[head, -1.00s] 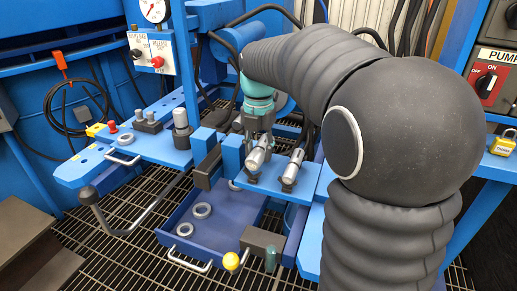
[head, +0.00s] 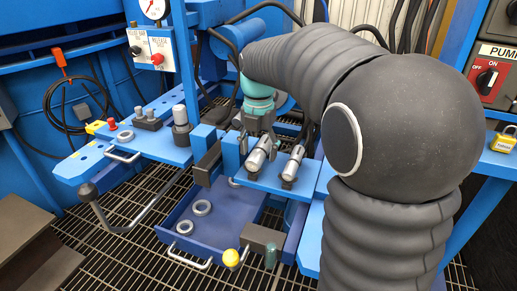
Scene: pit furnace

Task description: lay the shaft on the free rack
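Two grey metal shafts lie side by side on the blue shelf at the centre of the head view. The left shaft (head: 259,154) lies tilted in the picture on a small dark rack (head: 251,177). The right shaft (head: 293,163) lies on a similar rack (head: 287,184). My gripper (head: 258,139) points down over the far part of the left shaft. Its fingers look spread to either side of the shaft, apart from it. The far end of the left shaft is partly hidden by the fingers.
A blue tray (head: 215,225) with several grey rings sits below the shelf. A lever with a dark knob (head: 88,192) stands at the left. Pegs and a red knob stand on the blue bench (head: 80,168). My arm covers much of the right side.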

